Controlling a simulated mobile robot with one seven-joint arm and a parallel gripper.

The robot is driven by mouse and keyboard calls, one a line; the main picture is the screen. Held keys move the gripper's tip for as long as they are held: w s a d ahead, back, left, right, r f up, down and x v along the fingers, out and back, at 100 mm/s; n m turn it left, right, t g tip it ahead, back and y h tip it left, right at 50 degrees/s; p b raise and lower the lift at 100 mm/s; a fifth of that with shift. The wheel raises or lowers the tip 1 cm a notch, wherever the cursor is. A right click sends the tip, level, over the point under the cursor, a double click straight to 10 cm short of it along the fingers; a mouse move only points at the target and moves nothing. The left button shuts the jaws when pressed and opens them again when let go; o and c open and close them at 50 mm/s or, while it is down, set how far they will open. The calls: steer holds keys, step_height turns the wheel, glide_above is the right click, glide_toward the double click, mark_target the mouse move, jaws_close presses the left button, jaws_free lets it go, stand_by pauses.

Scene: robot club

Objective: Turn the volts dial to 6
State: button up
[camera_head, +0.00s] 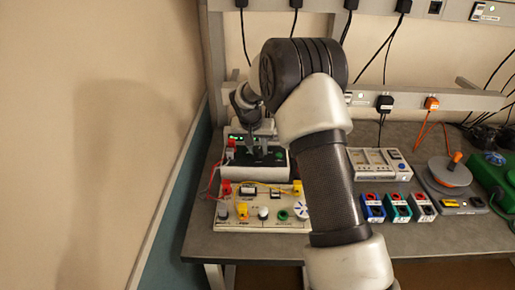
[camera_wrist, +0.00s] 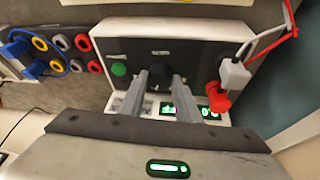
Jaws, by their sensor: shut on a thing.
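The power supply is a white box with a dark sloping panel, at the left of the bench in the head view (camera_head: 238,158); it fills the middle of the wrist view (camera_wrist: 205,55). My gripper (camera_head: 265,156) reaches down onto its panel. In the wrist view my gripper (camera_wrist: 162,80) has its two fingers on either side of a dark dial (camera_wrist: 160,82), shut on it. The dial's pointer and marks are hidden or too small to read. Green lit displays (camera_wrist: 167,108) show beside the fingers, partly covered, their digits unclear. A green round button (camera_wrist: 119,69) sits beside the dial.
A red plug and a grey plug (camera_wrist: 233,76) with cables are at the panel's side. In front stands a cream circuit board (camera_head: 235,224) with knobs and wires. Small coloured socket boxes (camera_head: 397,208) and a white meter unit (camera_head: 400,166) lie to the right. A wall is close on the left.

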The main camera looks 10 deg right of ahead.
steer(key=n, duration=0.1)
steer(key=n+y, duration=0.1)
steer(key=n, duration=0.2)
steer(key=shift+s+d+t+y, duration=0.1)
steer(key=shift+d+t+y, duration=0.15)
steer(key=shift+t+y, duration=0.05)
steer(key=shift+d+n+y+p, duration=0.1)
steer(key=shift+n+y+p, duration=0.6)
steer(key=shift+n, duration=1.5)
steer(key=o, duration=1)
steer(key=v, duration=1.7)
steer(key=shift+d+r+b, duration=0.2)
steer(key=shift+r+b, duration=0.05)
steer(key=shift+b, duration=0.15)
